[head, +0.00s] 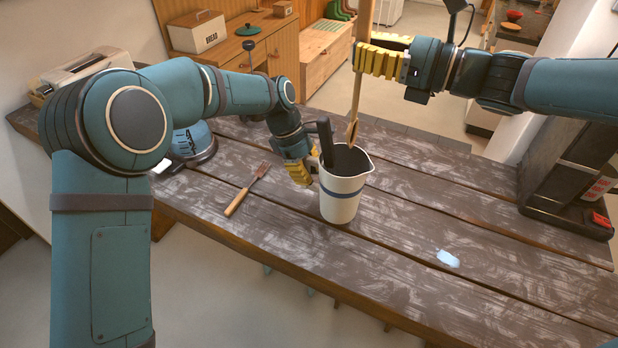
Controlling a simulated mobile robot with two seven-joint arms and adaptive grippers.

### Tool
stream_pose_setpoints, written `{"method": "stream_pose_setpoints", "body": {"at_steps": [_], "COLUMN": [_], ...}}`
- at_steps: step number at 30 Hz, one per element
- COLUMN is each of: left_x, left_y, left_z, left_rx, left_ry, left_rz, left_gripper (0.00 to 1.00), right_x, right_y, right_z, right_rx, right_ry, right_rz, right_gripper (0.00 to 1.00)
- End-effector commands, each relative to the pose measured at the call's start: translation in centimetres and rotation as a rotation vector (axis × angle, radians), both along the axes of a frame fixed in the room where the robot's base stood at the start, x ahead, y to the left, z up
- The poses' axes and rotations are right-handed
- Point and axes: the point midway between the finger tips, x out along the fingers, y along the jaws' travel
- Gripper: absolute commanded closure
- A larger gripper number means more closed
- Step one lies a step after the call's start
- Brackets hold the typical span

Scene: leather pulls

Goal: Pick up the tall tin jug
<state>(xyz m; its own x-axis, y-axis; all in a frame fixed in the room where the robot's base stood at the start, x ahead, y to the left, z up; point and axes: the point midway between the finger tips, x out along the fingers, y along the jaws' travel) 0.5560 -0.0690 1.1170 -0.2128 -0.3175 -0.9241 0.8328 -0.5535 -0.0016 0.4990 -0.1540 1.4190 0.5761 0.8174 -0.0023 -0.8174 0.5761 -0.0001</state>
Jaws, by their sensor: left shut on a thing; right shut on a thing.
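The tall tin jug (342,200), white with a blue band and a spout at its right, stands upright at the middle of the dark plank table. A dark upright piece (325,142) shows at its left rim; I cannot tell if it is a utensil inside. My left gripper (303,174) is at the jug's left side, shut on it; the exact contact is partly hidden. My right gripper (372,60) is above and right of the jug, shut on a long wooden utensil (357,95), whose lower end is just above the jug's mouth.
A wooden-handled fork (247,190) lies left of the jug on the table (400,225). A blue device (190,143) stands at the back left and a dark rack (570,195) at the right. A pale blue patch (448,258) marks the otherwise clear front right.

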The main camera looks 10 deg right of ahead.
Motion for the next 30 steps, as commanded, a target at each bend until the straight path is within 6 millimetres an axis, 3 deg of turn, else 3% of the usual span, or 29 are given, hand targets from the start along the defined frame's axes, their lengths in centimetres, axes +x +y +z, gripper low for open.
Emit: {"method": "stream_pose_setpoints", "body": {"at_steps": [2, 11, 24, 30], "left_x": [0.1, 2.2, 7.9, 9.5], "left_y": [0.0, 3.1, 11.8, 14.1], "left_z": [1.0, 0.8, 0.8, 0.8], "left_rx": [-0.002, -0.002, -0.001, -0.002], "left_ry": [-0.004, -0.002, -0.002, -0.002], "left_rz": [0.000, 0.003, 0.004, 0.001], "left_gripper": [1.00, 1.00, 1.00, 1.00], "right_x": [0.0, 0.0, 0.0, 0.0], "right_y": [0.0, 0.0, 0.0, 0.0], "right_z": [0.0, 0.0, 0.0, 0.0], "right_rx": [0.000, 0.000, 0.000, 0.000], "right_ry": [0.000, 0.000, 0.000, 0.000], "right_rz": [0.000, 0.000, 0.000, 0.000], "right_gripper": [1.00, 1.00, 1.00, 1.00]}}
